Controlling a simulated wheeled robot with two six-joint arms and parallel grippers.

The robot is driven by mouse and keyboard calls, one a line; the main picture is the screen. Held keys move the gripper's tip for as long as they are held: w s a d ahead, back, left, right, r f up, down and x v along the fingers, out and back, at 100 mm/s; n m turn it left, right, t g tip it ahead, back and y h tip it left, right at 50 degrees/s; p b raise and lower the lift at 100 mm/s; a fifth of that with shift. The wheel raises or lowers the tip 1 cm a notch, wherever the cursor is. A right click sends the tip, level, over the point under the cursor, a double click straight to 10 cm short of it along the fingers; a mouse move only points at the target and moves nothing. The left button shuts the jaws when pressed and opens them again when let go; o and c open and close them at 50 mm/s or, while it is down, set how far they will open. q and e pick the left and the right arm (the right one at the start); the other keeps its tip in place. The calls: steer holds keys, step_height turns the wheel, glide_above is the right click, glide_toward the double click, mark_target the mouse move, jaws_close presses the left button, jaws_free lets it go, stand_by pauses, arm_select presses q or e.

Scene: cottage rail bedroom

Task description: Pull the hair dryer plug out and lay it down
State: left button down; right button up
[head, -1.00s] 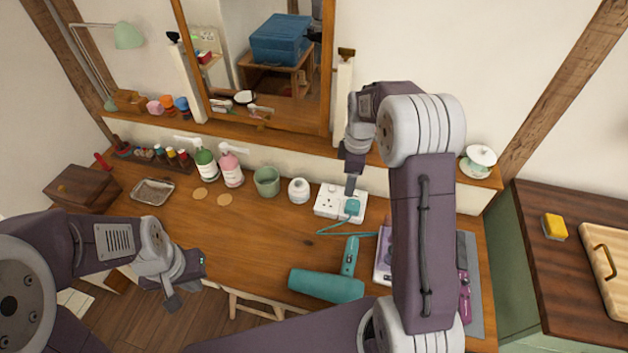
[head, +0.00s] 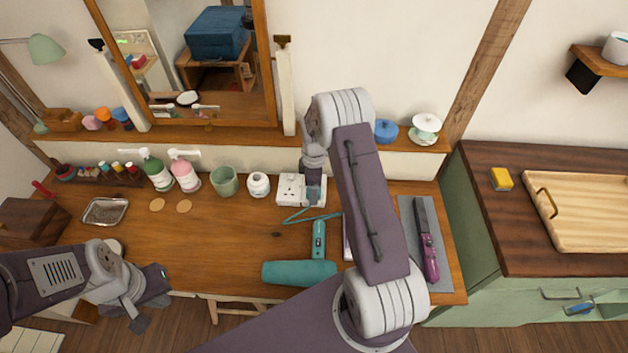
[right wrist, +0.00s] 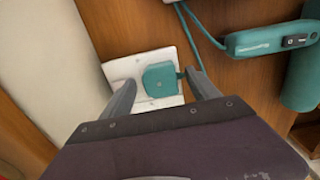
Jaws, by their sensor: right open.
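The teal hair dryer (head: 298,272) lies on the wooden dressing table, and its handle also shows in the right wrist view (right wrist: 262,38). Its cord (head: 296,217) runs to a teal plug (right wrist: 160,79), seated in a white socket strip (head: 289,187). The strip also shows in the right wrist view (right wrist: 122,68). My right gripper (right wrist: 162,92) is open, with one finger on each side of the plug. The head view shows it from above at the strip (head: 314,188). My left gripper (head: 152,304) is open and empty near the table's front left edge.
A white jar (head: 258,185), green cup (head: 224,181) and pump bottles (head: 185,173) stand left of the strip. A purple-handled styling tool (head: 427,245) lies on a grey mat at the right. The table's middle (head: 225,232) is clear.

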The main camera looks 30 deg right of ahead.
steer(key=shift+a, duration=0.1)
steer(key=c, duration=1.5)
steer(key=shift+r+p, duration=2.3)
steer(key=shift+r, duration=0.45)
